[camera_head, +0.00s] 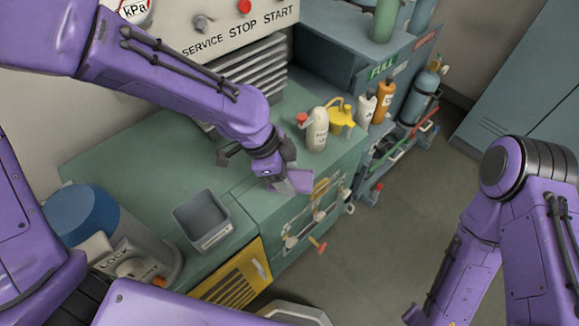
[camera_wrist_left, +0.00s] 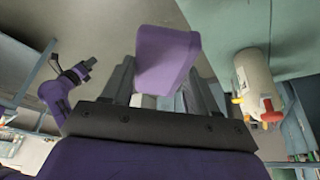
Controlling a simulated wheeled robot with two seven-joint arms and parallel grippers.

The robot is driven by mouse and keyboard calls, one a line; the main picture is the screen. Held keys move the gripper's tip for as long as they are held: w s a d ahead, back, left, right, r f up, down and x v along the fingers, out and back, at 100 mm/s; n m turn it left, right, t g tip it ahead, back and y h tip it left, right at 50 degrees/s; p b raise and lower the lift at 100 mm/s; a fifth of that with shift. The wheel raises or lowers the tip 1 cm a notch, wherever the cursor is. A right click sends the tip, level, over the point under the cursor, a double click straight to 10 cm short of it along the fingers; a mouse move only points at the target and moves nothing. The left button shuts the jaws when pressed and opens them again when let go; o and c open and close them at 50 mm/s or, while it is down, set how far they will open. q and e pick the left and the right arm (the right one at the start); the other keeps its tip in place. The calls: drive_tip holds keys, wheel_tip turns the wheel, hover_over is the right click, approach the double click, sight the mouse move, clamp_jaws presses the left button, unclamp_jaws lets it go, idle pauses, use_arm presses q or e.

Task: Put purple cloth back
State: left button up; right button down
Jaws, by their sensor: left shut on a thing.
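The purple cloth (camera_head: 300,180) looks like a small, flat purple pad. My left gripper (camera_head: 284,180) is shut on it and holds it near the front edge of the green worktop (camera_head: 130,145). I cannot tell from the head view whether it touches the worktop. In the left wrist view, the cloth (camera_wrist_left: 166,60) sticks out from between the two dark fingers of the left gripper (camera_wrist_left: 160,95). Small in that view, at the left, is what looks like my right gripper (camera_wrist_left: 82,68); its fingers are too small to read.
An open grey bin (camera_head: 203,218) stands left of the left gripper. A pale red-topped bottle (camera_head: 316,130), a yellow can (camera_head: 340,118), a white bottle (camera_head: 365,110) and an orange bottle (camera_head: 382,101) stand to the right. A blue cylinder (camera_head: 82,212) is at the left.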

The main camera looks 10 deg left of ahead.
use_arm(q)
drive_tip(key=w+f, duration=0.3)
drive_tip(key=w+a+f+p, duration=0.1)
drive_tip(key=w+f, duration=0.2)
drive_tip(key=w, duration=0.1)
drive_tip(key=w+a+f+p, duration=0.1)
drive_tip(key=w+f, duration=0.2)
drive_tip(key=w, duration=0.1)
drive_tip(key=shift+a, duration=0.15)
wheel_tip(320, 180, down, 2)
drive_tip(key=shift+f+p, duration=0.25)
drive_tip(key=shift+p, duration=0.5)
drive_tip(key=shift+f, duration=0.3)
drive_tip(key=o, duration=0.9)
drive_tip(key=shift+o, duration=0.2)
drive_tip(key=shift+r, duration=0.25)
drive_tip(key=shift+a+r+b, duration=0.2)
drive_tip(key=shift+r+b, duration=0.1)
drive_tip(key=b+v, duration=0.2)
drive_tip(key=v, duration=0.9)
drive_tip(key=shift+r, duration=0.15)
